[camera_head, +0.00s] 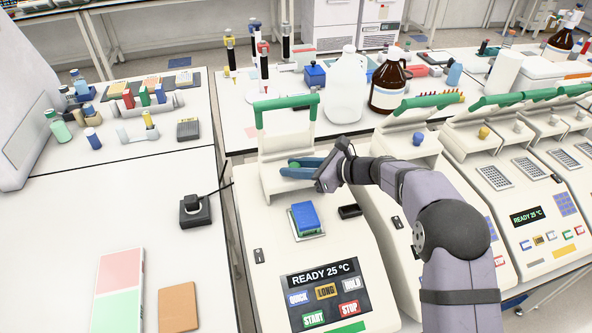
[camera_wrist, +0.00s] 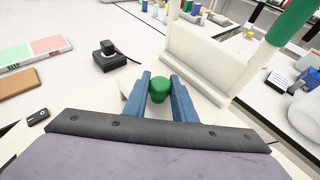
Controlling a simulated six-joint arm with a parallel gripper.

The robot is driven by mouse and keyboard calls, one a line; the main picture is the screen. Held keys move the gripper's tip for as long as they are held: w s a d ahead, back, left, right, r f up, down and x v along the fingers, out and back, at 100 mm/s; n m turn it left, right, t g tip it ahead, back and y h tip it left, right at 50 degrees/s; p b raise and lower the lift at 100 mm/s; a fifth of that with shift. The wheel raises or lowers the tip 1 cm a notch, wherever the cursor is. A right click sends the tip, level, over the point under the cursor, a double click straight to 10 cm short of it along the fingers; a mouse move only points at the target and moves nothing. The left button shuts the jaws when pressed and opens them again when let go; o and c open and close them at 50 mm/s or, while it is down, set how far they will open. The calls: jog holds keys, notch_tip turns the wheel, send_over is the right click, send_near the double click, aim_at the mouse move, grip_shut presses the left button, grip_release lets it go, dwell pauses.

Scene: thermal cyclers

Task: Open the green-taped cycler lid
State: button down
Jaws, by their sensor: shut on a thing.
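The leftmost cycler (camera_head: 262,290) bears a strip of green tape (camera_head: 348,328) at its front edge. Its pale lid (camera_head: 285,143) stands raised at the back, with a green bar handle (camera_head: 287,101) on top; the lid panel also shows in the wrist view (camera_wrist: 205,62). My gripper (camera_head: 290,167) is low in front of the raised lid. Its blue fingers (camera_wrist: 160,84) are shut on a round green knob (camera_wrist: 160,90), one finger on each side. The knob's base is partly hidden by the fingers. A blue block (camera_head: 305,216) sits on the cycler's plate.
More cyclers with raised, green-handled lids stand close on the right (camera_head: 527,210), under my arm. A white jug (camera_head: 345,95) and a brown bottle (camera_head: 388,85) stand behind. A black box with a knob (camera_head: 195,209) is on the left bench, which has free room around it.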

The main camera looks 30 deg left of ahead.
jog(key=shift+r, duration=0.1)
jog(key=c, duration=1.5)
grip_release()
jog(key=shift+o, duration=0.2)
jog(key=b+v, duration=0.3)
jog(key=v, duration=0.4)
jog(key=shift+d, duration=0.2)
jog(key=s+d+f+n+h, duration=0.2)
jog(key=s+d, duration=0.1)
jog(key=d, duration=0.3)
jog(key=s+d+f+n+h, duration=0.2)
jog(key=d+f+n, duration=0.1)
jog(key=d, duration=0.4)
jog(key=s+d+f+n+h, duration=0.2)
jog(key=s+d, duration=0.1)
jog(key=d, duration=0.4)
jog(key=shift+s+d+f+n+h, duration=0.2)
jog(key=shift+s+n+h, duration=0.1)
jog(key=shift+s, duration=0.05)
jog(key=s+d+f+n+h, duration=0.2)
jog(key=s+d+n, duration=0.3)
jog(key=d, duration=0.5)
jog(key=s+d+f+n+h, duration=0.3)
jog(key=s+d+n+h, duration=0.1)
jog(key=s+d, duration=0.6)
jog(key=shift+s+d+n+h, duration=0.25)
jog(key=shift+d+n+h, duration=0.15)
jog(key=shift+d+n, duration=0.35)
